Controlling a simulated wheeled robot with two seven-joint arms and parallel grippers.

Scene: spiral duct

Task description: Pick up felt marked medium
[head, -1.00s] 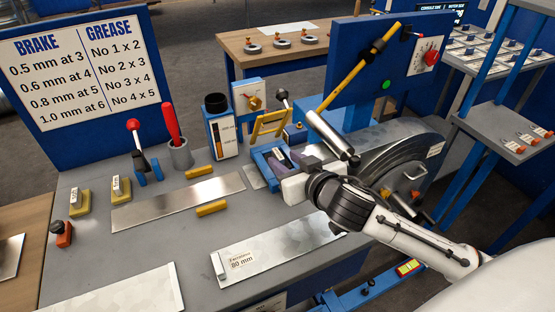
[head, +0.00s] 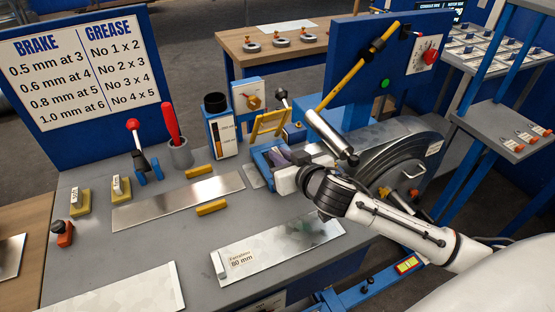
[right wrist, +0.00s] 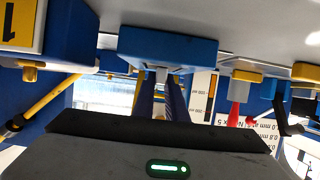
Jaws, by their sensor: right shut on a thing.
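My right gripper (head: 280,160) is at the blue holder (head: 262,163) near the middle of the bench, in front of the yellow frame. In the right wrist view its two dark blue fingers (right wrist: 162,92) reach to the blue block (right wrist: 168,45). They are shut on a small pale piece (right wrist: 162,75), apparently the felt. It is mostly hidden, and I cannot read its marking or tell whether it is clear of the holder. My left gripper is not in view.
A metal strip labelled 80 mm (head: 285,245) lies in front. Another strip (head: 180,202), yellow bars (head: 211,208), a cup with a red handle (head: 180,152) and yellow labelled blocks (head: 120,190) lie to the left.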

